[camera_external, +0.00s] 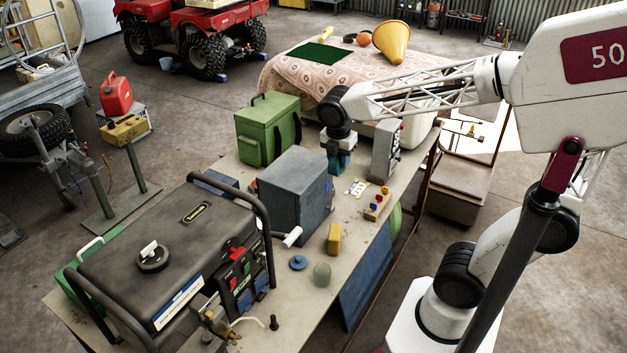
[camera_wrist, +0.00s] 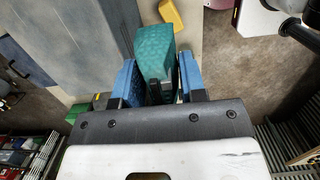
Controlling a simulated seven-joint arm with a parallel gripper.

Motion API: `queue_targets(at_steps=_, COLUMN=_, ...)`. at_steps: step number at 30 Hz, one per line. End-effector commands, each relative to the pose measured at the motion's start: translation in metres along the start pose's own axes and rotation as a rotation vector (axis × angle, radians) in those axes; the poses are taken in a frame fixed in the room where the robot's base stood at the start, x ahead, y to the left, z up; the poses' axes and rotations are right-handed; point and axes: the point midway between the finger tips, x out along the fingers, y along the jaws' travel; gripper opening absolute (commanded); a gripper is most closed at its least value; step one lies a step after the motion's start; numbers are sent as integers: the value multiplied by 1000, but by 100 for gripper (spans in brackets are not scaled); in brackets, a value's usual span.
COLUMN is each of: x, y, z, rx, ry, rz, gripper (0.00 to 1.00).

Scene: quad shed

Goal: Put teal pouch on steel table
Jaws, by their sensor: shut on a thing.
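The teal pouch (camera_wrist: 154,48) is between the two blue fingers of my gripper (camera_wrist: 157,82) in the wrist view, and the fingers are shut on it. In the external view the pouch (camera_external: 341,163) shows small below my gripper (camera_external: 340,146), between the grey metal cabinet and a tall grey device. It is over the far part of the long pale-topped table (camera_external: 270,320), which appears to be the steel table. I cannot tell whether the pouch touches the tabletop. Its lower part is partly hidden by the fingers in the wrist view.
The grey cabinet (camera_external: 295,193), green bag (camera_external: 268,130) and generator (camera_external: 165,250) crowd the table's left side. The tall grey device (camera_external: 385,150) stands close right of the pouch. A yellow block (camera_external: 334,239) and small parts lie nearer. A cloth-covered table (camera_external: 290,75) stands behind.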

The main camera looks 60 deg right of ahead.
Motion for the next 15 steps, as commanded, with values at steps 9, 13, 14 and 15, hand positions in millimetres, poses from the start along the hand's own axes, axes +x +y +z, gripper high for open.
queue_targets(at_steps=9, x=-34, y=0, z=4, rx=1, ry=0, rz=3, gripper=10)
queue_targets(at_steps=13, x=-49, y=1, z=8, rx=17, ry=1, rz=-1, gripper=10)
queue_targets(at_steps=14, x=-48, y=2, z=11, rx=36, ry=1, rz=-4, gripper=10)
queue_targets(at_steps=15, x=-48, y=4, z=14, rx=62, ry=2, rz=-7, gripper=10)
